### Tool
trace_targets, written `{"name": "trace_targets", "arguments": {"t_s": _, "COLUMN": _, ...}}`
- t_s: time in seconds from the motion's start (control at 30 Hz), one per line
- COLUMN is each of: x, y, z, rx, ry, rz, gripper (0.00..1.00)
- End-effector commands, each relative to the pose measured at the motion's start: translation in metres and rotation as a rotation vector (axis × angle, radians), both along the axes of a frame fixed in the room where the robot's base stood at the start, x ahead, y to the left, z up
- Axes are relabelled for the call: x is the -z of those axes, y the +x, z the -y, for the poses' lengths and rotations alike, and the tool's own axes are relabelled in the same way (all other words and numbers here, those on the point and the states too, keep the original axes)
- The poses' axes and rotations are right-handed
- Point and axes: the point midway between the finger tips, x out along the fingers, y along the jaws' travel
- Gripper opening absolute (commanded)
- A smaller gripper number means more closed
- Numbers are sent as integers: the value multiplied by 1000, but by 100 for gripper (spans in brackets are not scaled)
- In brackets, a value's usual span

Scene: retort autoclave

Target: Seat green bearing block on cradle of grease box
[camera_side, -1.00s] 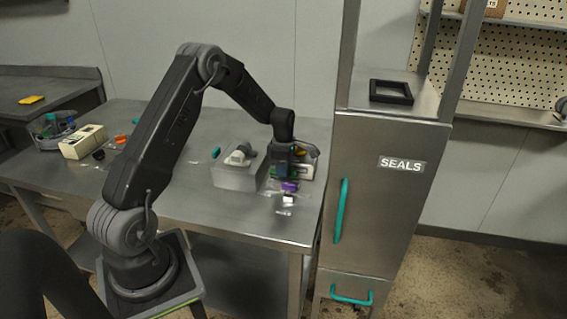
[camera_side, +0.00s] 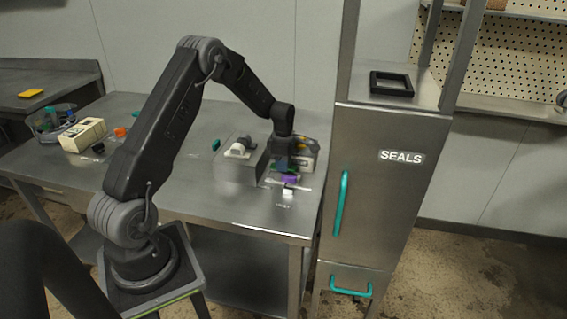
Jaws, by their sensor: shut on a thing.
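My gripper (camera_side: 285,161) points down over the right part of the steel bench. It is shut on a small dark green piece, which looks like the green bearing block (camera_side: 281,166); the fingers hide most of it. A grey metal box (camera_side: 236,172), which may be the grease box, stands just left of my gripper. A pale, notched cradle-like piece (camera_side: 238,151) shows on its top, and no block is seen in it. I cannot tell whether the held block touches anything below.
A purple piece (camera_side: 290,179) and a small white piece (camera_side: 288,191) lie in front of my gripper. A grey, white and yellow device (camera_side: 306,153) stands close behind. The SEALS cabinet (camera_side: 385,190) rises at the right. The bench's (camera_side: 185,190) middle is mostly clear.

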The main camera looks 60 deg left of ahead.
Motion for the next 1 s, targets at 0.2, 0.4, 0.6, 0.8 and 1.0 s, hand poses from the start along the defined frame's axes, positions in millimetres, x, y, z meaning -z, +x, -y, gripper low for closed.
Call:
{"name": "trace_targets", "arguments": {"t_s": 0.2, "x": 0, "y": 0, "z": 0, "rx": 0, "ry": 0, "rz": 0, "gripper": 2}}
{"name": "trace_targets", "arguments": {"t_s": 0.4, "x": 2, "y": 0, "z": 0, "rx": 0, "ry": 0, "rz": 0, "gripper": 2}}
{"name": "trace_targets", "arguments": {"t_s": 0.6, "x": 8, "y": 0, "z": 0, "rx": 0, "ry": 0, "rz": 0, "gripper": 2}}
{"name": "trace_targets", "arguments": {"t_s": 0.8, "x": 12, "y": 0, "z": 0, "rx": 0, "ry": 0, "rz": 0, "gripper": 2}}
{"name": "trace_targets", "arguments": {"t_s": 1.0, "x": 12, "y": 0, "z": 0, "rx": 0, "ry": 1, "rz": 1, "gripper": 2}}
